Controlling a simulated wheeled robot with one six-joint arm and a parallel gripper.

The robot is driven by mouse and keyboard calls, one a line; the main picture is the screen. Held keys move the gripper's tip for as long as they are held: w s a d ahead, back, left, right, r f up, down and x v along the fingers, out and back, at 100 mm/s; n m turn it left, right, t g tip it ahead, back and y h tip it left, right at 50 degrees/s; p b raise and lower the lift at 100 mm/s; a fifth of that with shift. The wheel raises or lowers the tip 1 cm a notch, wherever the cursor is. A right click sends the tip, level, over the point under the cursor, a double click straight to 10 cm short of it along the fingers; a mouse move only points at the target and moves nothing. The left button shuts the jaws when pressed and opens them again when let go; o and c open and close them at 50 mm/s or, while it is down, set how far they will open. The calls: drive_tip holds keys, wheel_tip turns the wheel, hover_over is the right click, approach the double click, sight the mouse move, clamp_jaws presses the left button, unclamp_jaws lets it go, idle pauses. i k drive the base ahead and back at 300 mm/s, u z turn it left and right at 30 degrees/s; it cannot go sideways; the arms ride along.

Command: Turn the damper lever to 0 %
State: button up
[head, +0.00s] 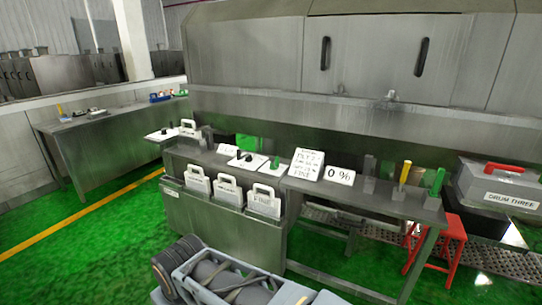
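A white card reading "0 %" (340,176) stands on the metal bench (350,200), right of centre. To its right stand a grey upright piece (369,166), a yellow upright piece (404,172) and a green upright piece (437,181). A white plate with a black knob-like part (243,160) lies on the bench left of the cards. I cannot tell which of these is the damper lever, and no lever setting is readable. Parts of my own body show at the bottom edge. My gripper is not visible.
Several white labelled plates with handles (228,188) hang in a metal bin at the bench front. A red stool (450,236) and a grey box marked "DRUM THREE" (500,188) are at right. A large metal machine (270,60) stands behind. Green floor (90,245) is clear at left.

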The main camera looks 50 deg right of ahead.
sight(248, 158)
drive_tip(key=z, duration=0.7)
drive_tip(key=i, duration=2.05)
drive_tip(key=z, duration=0.65)
drive_tip(key=i, duration=0.55)
drive_tip(key=z, duration=0.25)
